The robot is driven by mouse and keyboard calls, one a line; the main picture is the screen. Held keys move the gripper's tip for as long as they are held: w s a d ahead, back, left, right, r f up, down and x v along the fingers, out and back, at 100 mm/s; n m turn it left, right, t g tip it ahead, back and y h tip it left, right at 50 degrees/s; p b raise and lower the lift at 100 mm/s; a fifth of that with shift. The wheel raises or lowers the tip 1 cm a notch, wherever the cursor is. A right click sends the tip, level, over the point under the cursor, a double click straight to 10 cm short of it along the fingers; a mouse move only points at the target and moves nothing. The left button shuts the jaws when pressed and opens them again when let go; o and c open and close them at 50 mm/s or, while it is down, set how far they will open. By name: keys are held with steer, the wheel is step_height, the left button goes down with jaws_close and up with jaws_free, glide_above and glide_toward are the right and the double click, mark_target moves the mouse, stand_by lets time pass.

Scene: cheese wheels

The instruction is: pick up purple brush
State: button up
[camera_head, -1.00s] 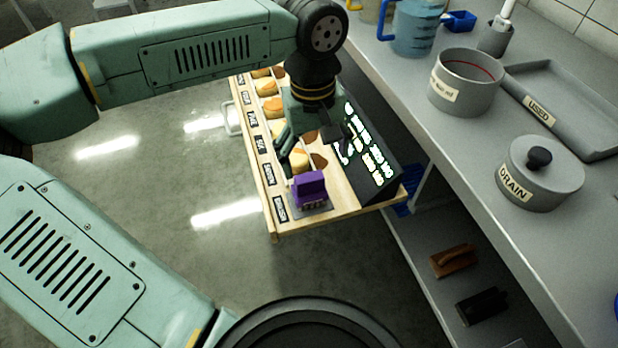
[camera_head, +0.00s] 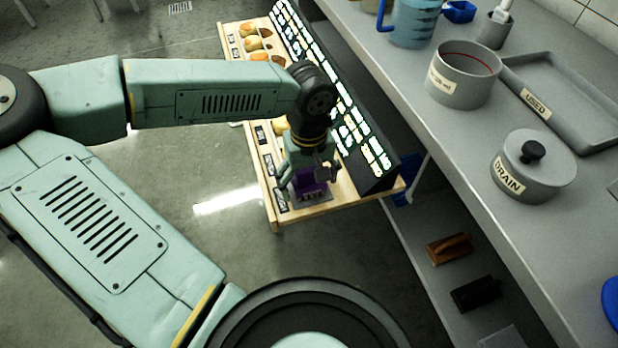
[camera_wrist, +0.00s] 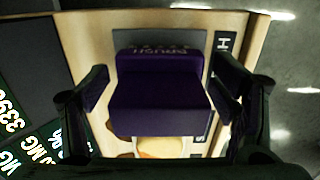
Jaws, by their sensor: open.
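The purple brush (camera_head: 309,186) is a blocky purple piece on a grey plate (camera_head: 316,203) at the near end of the wooden display board (camera_head: 275,222). In the wrist view the brush (camera_wrist: 159,97) fills the middle, with a plate reading "BRUSH" beyond it. My gripper (camera_head: 306,183) is over the brush from above. Its fingers show in the wrist view (camera_wrist: 163,100), one on each side of the brush, with small gaps between them and its sides. The gripper is open and empty. In the head view it partly hides the brush.
Cheese pieces (camera_head: 251,43) sit along the board. A black sign with white writing (camera_head: 376,178) stands along its right side. A grey counter (camera_head: 450,135) with pots (camera_head: 535,165) and a tray (camera_head: 575,110) is to the right. Open floor (camera_head: 200,240) lies left.

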steer(key=shift+c, duration=0.4)
steer(key=c, duration=1.2)
steer(key=shift+c, duration=0.2)
